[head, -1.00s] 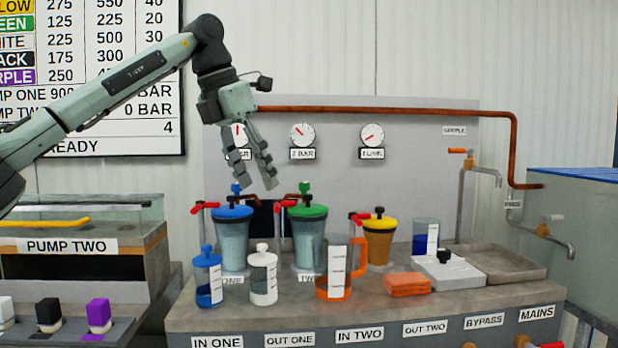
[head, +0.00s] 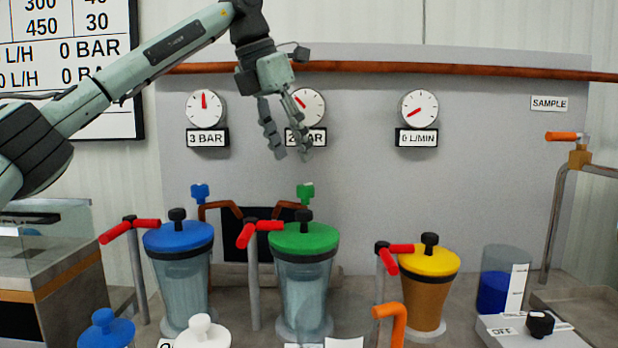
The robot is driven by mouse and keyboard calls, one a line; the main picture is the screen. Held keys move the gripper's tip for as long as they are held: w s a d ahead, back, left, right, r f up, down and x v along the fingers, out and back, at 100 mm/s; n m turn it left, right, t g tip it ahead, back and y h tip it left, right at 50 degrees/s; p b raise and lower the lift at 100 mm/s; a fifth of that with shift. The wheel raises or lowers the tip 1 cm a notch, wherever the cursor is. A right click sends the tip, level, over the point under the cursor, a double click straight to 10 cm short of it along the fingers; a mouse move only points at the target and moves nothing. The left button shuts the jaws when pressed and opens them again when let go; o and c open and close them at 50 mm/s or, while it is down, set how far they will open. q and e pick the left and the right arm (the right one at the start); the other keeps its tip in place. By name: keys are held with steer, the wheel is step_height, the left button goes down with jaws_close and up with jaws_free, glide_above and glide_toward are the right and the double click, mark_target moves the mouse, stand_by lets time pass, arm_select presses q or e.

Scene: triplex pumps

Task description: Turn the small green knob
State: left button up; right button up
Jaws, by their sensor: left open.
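The small green knob (head: 305,193) stands on a copper pipe behind the green-lidded vessel (head: 304,240). A similar small blue knob (head: 200,192) stands on the pipe to its left. My left gripper (head: 293,155) points down in front of the gauge panel, its fingers apart and empty. In the picture it is just above the green knob, with a visible gap between them. The middle gauge (head: 308,105) is partly hidden behind it. My right gripper is not in view.
Blue-lidded (head: 178,236) and yellow-lidded (head: 429,262) vessels flank the green one. Red-handled valves stand between them, one at the green vessel's left (head: 258,232). A copper pipe (head: 420,68) crosses the panel. A beaker of blue liquid (head: 502,285) stands at right.

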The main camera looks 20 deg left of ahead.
mark_target(303, 186)
arm_select(q)
steer(key=x, duration=0.7)
steer(key=shift+s+f, duration=0.15)
steer(key=shift+s, duration=0.05)
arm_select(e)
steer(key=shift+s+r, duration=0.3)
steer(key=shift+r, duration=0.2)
